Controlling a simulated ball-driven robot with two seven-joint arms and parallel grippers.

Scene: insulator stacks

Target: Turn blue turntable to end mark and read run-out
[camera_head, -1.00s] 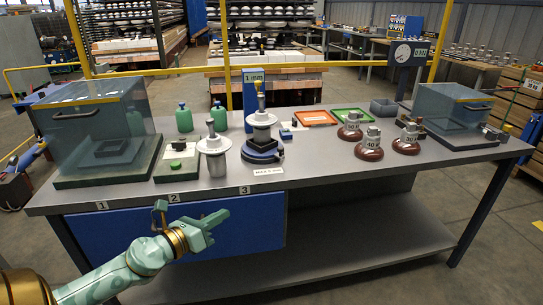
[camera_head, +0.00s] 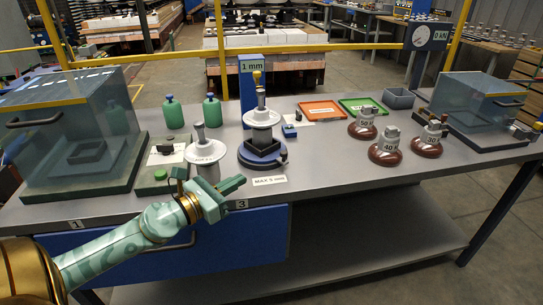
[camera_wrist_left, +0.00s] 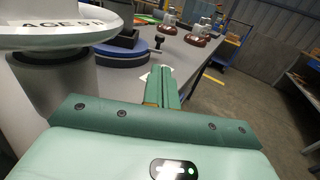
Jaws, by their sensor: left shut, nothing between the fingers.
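The blue turntable (camera_head: 262,155) stands on the grey bench with a white insulator stack (camera_head: 262,119) upright on it. A small dark knob (camera_head: 284,158) sticks out at its right side. A "1 mm" sign (camera_head: 253,66) is on a blue post behind it. A "MAX 5 mm" label (camera_head: 270,181) lies in front. My left gripper (camera_head: 236,186) is shut and empty, left of the label and apart from the turntable. In the left wrist view, its closed fingers (camera_wrist_left: 163,86) point towards the turntable (camera_wrist_left: 122,52) and its knob (camera_wrist_left: 158,42). My right gripper is out of view.
A white insulator (camera_head: 206,155) stands just behind my left gripper and looms large in the wrist view (camera_wrist_left: 60,25). Brown insulators (camera_head: 384,150) stand right. Clear boxes (camera_head: 70,125) occupy both bench ends. Bench to the label's right is clear.

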